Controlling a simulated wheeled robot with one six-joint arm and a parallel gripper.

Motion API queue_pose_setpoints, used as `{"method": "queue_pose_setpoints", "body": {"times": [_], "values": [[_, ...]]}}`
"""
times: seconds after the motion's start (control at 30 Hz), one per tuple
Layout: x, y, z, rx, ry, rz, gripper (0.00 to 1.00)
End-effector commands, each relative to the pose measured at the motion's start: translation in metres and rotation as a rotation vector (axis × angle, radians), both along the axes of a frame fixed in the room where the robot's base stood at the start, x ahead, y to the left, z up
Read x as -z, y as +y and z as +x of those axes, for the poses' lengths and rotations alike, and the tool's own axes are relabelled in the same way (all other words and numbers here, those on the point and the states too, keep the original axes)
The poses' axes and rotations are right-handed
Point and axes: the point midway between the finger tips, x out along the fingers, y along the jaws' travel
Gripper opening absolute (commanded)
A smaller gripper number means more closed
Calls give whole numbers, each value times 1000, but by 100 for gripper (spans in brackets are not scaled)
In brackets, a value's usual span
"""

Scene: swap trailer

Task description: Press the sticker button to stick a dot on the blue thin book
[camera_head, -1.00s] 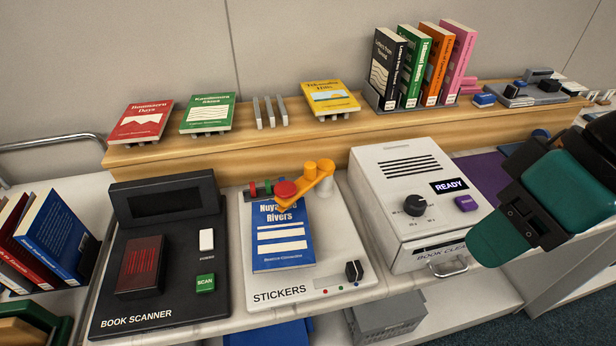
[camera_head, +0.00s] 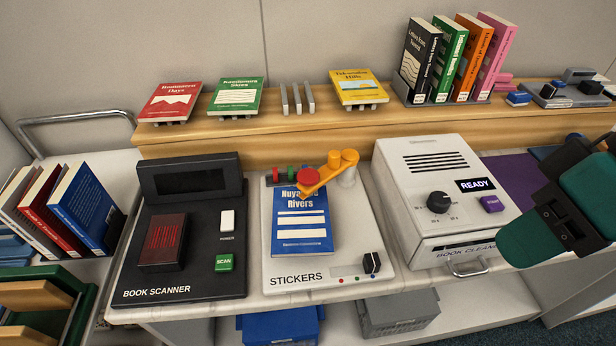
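The blue thin book (camera_head: 302,222), titled "Nuyakuk Rivers", lies flat on the white sticker machine (camera_head: 350,245) marked "STICKERS". An orange arm (camera_head: 328,175) with a red round top (camera_head: 309,178) reaches over the book's top edge; I take the red top to be the sticker button. Small green and red pieces sit beside it. A black knob (camera_head: 371,262) and small coloured dots are at the machine's lower right.
The book scanner (camera_head: 128,270) stands left of the sticker machine, and the book cleaner (camera_head: 420,225), reading "READY", stands right of it. Books stand and lie on the wooden shelf (camera_head: 230,136) behind. Several books (camera_head: 80,208) stand at the far left.

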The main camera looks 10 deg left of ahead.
Motion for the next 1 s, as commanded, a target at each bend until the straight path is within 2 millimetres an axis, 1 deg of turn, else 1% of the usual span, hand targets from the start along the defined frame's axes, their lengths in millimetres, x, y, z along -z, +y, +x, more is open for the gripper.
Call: {"method": "queue_pose_setpoints", "body": {"times": [0.03,0.1,1.0], "values": [[0,0,0,0,0,0,15],[0,0,0,0,0,0,0],[0,0,0,0,0,0,0]]}}
